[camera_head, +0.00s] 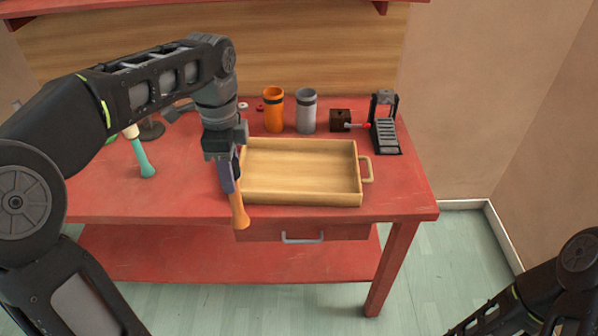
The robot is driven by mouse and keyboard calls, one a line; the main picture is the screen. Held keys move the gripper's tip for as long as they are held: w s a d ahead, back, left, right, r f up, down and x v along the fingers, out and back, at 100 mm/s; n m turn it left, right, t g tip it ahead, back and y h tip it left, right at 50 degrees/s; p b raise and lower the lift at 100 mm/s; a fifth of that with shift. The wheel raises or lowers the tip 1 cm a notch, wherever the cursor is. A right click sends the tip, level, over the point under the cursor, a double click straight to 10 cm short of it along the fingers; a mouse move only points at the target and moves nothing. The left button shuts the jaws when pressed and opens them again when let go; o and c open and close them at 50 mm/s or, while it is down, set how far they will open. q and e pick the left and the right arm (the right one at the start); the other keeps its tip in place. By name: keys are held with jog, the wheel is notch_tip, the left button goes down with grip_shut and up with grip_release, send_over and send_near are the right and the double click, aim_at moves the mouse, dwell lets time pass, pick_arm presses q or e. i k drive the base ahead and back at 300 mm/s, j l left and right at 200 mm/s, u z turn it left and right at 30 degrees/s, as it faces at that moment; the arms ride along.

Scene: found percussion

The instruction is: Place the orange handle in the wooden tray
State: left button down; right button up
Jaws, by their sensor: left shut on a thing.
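The orange handle (239,212) hangs down from my left gripper (228,172), which is shut on it. Its lower end is at the table's front edge, just left of the wooden tray. The upper part of the handle is hidden by the gripper. The wooden tray (302,198) is light brown and empty, with a side handle at its right, and sits on the red table. My left gripper and wrist cover the tray's left edge. My right arm shows at the lower right, but its gripper is out of view.
An orange cup (273,110) and a grey cup (306,111) stand behind the tray. A dark brown box (340,120) and a black stand-like device (385,123) are at the back right. A teal handle (143,158) lies at the left. The red table (406,186) is clear right of the tray.

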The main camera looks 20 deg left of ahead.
aim_at(275, 173)
jog(key=i, duration=0.95)
